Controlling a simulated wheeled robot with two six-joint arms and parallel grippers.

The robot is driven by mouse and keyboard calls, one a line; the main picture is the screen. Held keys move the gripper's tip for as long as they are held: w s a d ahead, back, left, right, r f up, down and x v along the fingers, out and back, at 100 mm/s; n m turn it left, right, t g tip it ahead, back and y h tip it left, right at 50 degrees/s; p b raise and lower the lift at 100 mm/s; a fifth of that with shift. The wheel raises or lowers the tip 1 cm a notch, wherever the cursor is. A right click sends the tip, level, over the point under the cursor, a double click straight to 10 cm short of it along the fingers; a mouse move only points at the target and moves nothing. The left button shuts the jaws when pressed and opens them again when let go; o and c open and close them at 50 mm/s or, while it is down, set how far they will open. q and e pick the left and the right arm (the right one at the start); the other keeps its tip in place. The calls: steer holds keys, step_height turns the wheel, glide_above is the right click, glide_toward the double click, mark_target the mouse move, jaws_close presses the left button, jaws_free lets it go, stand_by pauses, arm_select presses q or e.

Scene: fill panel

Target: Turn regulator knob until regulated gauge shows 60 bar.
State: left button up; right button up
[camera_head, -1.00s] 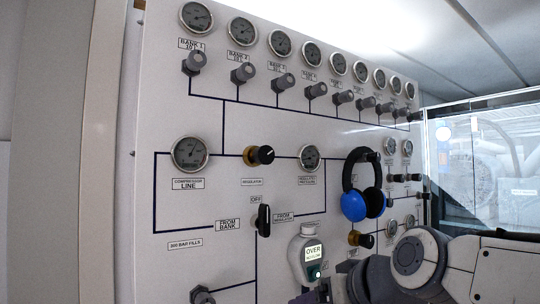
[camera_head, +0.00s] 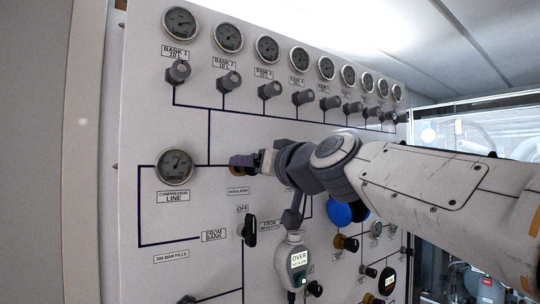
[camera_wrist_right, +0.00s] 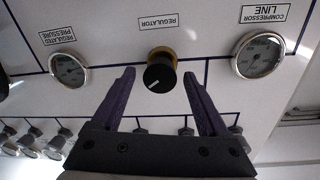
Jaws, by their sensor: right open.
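The black regulator knob (camera_wrist_right: 160,75) sits on a brass collar on the white panel, with a white pointer line on its face. In the head view my right gripper (camera_head: 242,162) is in front of it and mostly hides it. In the right wrist view the purple fingers of my right gripper (camera_wrist_right: 159,77) are open, one on each side of the knob, with gaps; no contact shows. The regulated pressure gauge (camera_wrist_right: 68,70) is left of the knob in the upside-down wrist view; its reading is too small to tell. My arm hides it in the head view. My left gripper is not in view.
The compressor line gauge (camera_head: 174,167) is left of the knob. A black valve handle (camera_head: 250,230) is below it. A white device (camera_head: 287,268) with a lit "OVER" display and partly hidden blue headphones (camera_head: 339,215) are at lower right. Bank knobs (camera_head: 228,82) run above.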

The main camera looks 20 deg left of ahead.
steer(key=shift+w+a, duration=0.5)
jaws_close()
steer(key=shift+m, duration=0.7)
jaws_free()
